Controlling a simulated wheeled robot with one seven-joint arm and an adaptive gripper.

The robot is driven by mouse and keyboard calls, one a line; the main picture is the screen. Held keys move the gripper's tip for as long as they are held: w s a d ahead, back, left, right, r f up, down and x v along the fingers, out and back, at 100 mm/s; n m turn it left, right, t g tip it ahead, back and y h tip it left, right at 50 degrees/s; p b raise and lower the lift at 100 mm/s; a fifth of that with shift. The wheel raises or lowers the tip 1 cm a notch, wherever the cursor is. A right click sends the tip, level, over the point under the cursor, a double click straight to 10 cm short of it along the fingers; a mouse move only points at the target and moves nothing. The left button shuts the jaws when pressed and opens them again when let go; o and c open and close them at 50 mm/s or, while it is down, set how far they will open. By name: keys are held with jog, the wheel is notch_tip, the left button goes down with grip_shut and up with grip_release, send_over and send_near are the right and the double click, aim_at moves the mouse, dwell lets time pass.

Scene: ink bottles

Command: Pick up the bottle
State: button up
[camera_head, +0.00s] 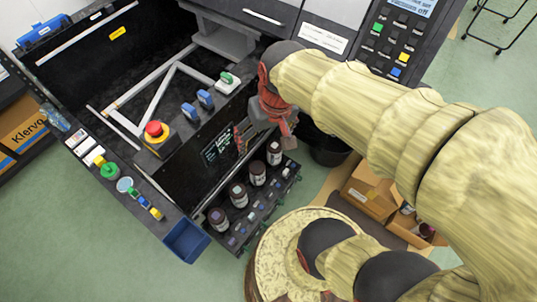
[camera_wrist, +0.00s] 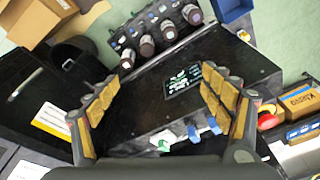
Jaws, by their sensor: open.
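Several dark ink bottles with pale labels stand in a row in a black rack (camera_head: 262,205) on the machine's front: one at the near left end (camera_head: 218,219), two in the middle (camera_head: 238,195) (camera_head: 257,173), and one at the far end (camera_head: 273,153). In the wrist view the bottles (camera_wrist: 146,46) line up along the top, beyond my fingertips. My gripper (camera_head: 264,138) is above the machine's front edge, near the far-end bottle. It is open and empty; its padded fingers (camera_wrist: 160,80) are spread wide, with the black front panel between them.
A red emergency button (camera_head: 154,130) and blue and green knobs (camera_head: 205,99) stick up from the machine's edge. A blue bin (camera_head: 187,241) hangs at the near corner. Cardboard boxes (camera_head: 371,192) and a black bin (camera_head: 328,152) stand to the right.

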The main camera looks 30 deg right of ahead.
jog(key=w+d+f+m+g+y+p, duration=0.1)
jog(key=w+d+f+m+g+y, duration=0.2)
jog(key=f, duration=0.6)
jog(key=w+d+f+m+g+y+p, duration=0.1)
jog(key=w+f+m+y, duration=0.4)
jog(key=f, duration=0.5)
jog(key=m+t+h+p, duration=0.1)
jog(key=m+t+h, duration=0.5)
jog(key=m+t, duration=1.35)
send_near(275, 147)
jog(key=w+m+g, duration=0.1)
jog(key=w+r+m+g, duration=0.1)
jog(key=m+g, duration=0.1)
jog(key=w+r+m+g, duration=0.1)
jog(key=g, duration=0.1)
jog(key=shift+w+a+m, duration=0.25)
jog(key=shift+w, duration=0.1)
jog(key=shift+w+d+h, duration=0.2)
jog(key=shift+d+h, duration=0.1)
jog(key=shift+d, duration=0.05)
jog(key=shift+w, duration=0.25)
jog(key=shift+b+x, duration=0.3)
jog(key=shift+x, duration=0.9)
jog(key=w+f+b, duration=0.1)
jog(key=w+f, duration=0.1)
jog(key=w, duration=0.1)
jog(key=shift+w+a+f+b, duration=0.1)
jog(key=shift+a+f+b, duration=0.2)
jog(key=shift+f+b, duration=0.1)
jog(key=shift+w, duration=0.35)
